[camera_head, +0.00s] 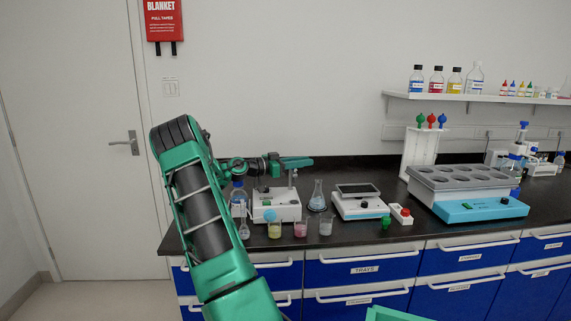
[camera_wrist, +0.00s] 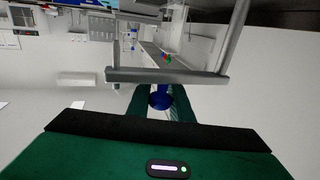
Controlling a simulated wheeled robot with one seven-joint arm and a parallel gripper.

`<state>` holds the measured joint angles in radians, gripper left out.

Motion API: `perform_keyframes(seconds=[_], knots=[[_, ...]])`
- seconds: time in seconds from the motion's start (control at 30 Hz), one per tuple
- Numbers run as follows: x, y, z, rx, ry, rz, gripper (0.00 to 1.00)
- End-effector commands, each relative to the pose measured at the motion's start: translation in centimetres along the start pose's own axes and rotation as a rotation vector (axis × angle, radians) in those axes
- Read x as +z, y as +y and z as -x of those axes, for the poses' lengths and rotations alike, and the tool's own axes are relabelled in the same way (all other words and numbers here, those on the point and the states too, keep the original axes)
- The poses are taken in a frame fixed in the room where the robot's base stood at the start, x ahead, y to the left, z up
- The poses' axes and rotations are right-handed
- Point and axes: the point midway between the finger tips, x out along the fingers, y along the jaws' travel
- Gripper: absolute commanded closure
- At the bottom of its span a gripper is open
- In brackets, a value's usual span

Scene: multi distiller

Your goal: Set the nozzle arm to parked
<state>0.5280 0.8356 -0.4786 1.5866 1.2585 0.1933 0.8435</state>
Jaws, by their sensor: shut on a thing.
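My gripper (camera_head: 300,162) is above the white bench device (camera_head: 276,210) at the left of the bench, near the top of its thin upright post (camera_head: 291,181). In the wrist view, my gripper (camera_wrist: 161,96) is shut on a round blue knob (camera_wrist: 159,102), which sits between the two green fingers. The knob's link to the nozzle arm is hidden, and I cannot tell the nozzle arm apart in the head view. A grey bar (camera_wrist: 165,76) crosses the wrist view just beyond the fingers.
Small beakers (camera_head: 300,229) stand along the front edge before the device. A conical flask (camera_head: 317,196) and a balance (camera_head: 358,202) stand to its right. A blue-capped bottle (camera_head: 238,194) is at its left, close to my arm. A large grey-topped block (camera_head: 467,190) fills the right.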

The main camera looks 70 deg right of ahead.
Motion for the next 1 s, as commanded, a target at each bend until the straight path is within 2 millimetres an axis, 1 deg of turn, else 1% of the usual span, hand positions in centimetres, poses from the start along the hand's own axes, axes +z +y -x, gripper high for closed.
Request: perform_keyframes(seconds=[0.03,0.2,0.6,0.63,0.7,1.0], knots=[[-0.14,-0.32,-0.24,0.005,0.002,-0.004,1.0],[-0.18,-0.09,-0.82,0.031,0.002,-0.005,1.0],[-0.18,-0.32,-0.54,0.028,0.001,-0.006,1.0],[-0.17,-0.33,-0.53,0.028,0.0,-0.006,0.76],[-0.13,-0.27,-0.6,0.03,0.0,-0.005,0.62],[-0.08,0.14,-0.91,0.04,0.0,-0.002,0.62]])
